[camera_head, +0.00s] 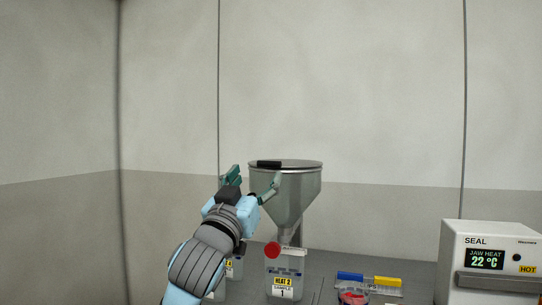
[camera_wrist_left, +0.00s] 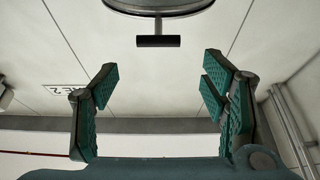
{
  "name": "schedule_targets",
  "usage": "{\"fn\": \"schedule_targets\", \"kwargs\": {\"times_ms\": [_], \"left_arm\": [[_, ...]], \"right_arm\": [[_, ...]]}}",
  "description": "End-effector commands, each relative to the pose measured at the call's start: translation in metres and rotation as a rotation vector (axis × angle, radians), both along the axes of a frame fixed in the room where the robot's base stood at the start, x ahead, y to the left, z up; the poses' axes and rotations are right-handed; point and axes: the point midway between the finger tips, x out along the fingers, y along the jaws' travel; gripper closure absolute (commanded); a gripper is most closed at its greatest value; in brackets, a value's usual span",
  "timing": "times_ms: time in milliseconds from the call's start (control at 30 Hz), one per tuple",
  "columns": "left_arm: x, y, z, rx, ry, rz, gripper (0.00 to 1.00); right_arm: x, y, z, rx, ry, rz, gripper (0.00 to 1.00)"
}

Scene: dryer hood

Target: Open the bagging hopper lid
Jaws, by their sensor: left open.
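The bagging hopper (camera_head: 292,192) is a grey metal funnel on the bench. Its flat lid (camera_head: 305,164) lies level across the top and looks shut. A black bar handle (camera_head: 268,163) sits at the lid's left front; it also shows in the left wrist view (camera_wrist_left: 158,41), with the lid's round edge (camera_wrist_left: 158,8) above it. My left gripper (camera_head: 254,180) is open and empty, just left of the hopper and a little below the handle. In the wrist view its spread green fingers (camera_wrist_left: 158,85) have the handle centred beyond them, apart from both. My right gripper is not in view.
A jar labelled HEAT 2 SAMPLE 1 (camera_head: 284,279) stands below the hopper, with other containers partly behind my left arm. A red-filled dish (camera_head: 352,294) and blue and yellow items are at right. The SEAL machine (camera_head: 492,262) is far right. Space above the lid is clear.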

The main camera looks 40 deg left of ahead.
Motion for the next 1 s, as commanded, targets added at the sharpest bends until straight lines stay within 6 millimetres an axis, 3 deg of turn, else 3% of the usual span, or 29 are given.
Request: {"fn": "schedule_targets", "kwargs": {"times_ms": [100,300,667,1000], "left_arm": [[0.031,0.011,0.017,-0.006,0.003,-0.001,0.33],[0.066,0.022,0.031,-0.003,0.002,-0.002,0.33],[0.077,0.024,0.033,0.000,0.001,-0.004,0.33],[0.077,0.024,0.033,0.000,0.002,-0.004,0.85]], "right_arm": [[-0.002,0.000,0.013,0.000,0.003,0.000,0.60],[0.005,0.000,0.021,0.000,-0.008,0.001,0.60],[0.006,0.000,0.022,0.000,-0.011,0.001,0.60],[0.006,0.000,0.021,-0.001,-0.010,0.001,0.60]]}}
